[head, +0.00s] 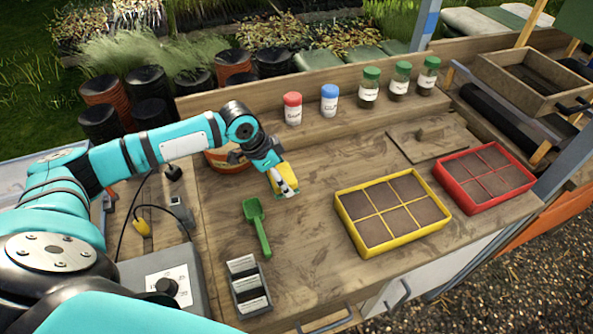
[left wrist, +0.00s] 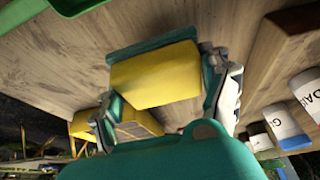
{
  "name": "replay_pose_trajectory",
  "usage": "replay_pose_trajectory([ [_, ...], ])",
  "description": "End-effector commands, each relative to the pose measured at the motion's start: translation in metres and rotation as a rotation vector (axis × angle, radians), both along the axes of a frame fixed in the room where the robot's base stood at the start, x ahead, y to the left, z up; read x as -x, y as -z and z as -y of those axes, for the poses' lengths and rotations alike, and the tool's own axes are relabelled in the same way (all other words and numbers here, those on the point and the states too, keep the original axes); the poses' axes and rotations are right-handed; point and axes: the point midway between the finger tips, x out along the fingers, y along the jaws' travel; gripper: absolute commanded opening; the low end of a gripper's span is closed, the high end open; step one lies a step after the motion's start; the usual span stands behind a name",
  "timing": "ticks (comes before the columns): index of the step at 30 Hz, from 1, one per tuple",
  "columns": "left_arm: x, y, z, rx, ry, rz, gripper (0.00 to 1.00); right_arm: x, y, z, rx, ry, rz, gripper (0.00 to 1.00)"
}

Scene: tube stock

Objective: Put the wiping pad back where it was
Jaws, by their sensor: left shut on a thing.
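The wiping pad (head: 284,172) is a yellow block; in the left wrist view the yellow block (left wrist: 155,76) shows a green layer along one side. My left gripper (head: 287,187) is shut on it, with one finger on each side. The pad is over the wooden bench (head: 315,225), left of the yellow tray and beyond the green scoop. I cannot tell whether it touches the bench top. My right gripper is not in view.
A green scoop (head: 256,225) and a box of labels (head: 248,284) lie in front. Yellow (head: 348,226) and red (head: 449,202) seed trays stand right. Red-lidded (head: 292,110) and blue-lidded (head: 329,105) jars stand behind. An orange pot (head: 216,161) is behind my arm.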

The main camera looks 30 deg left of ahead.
Motion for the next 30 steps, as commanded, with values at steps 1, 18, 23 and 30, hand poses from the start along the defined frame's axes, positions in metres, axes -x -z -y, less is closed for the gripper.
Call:
replay_pose_trajectory([
  [1,-0.014,-0.003,0.006,0.004,-0.001,0.002,0.5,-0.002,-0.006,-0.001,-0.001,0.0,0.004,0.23],
  [18,-0.053,0.036,0.017,0.0,-0.001,-0.002,0.49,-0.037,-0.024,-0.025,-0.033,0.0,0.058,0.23],
  [23,-0.053,0.041,0.016,0.0,0.001,0.0,0.49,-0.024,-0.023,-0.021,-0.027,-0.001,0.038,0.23],
  [30,-0.053,0.043,0.016,-0.001,0.0,-0.001,0.82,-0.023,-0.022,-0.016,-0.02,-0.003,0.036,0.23],
])
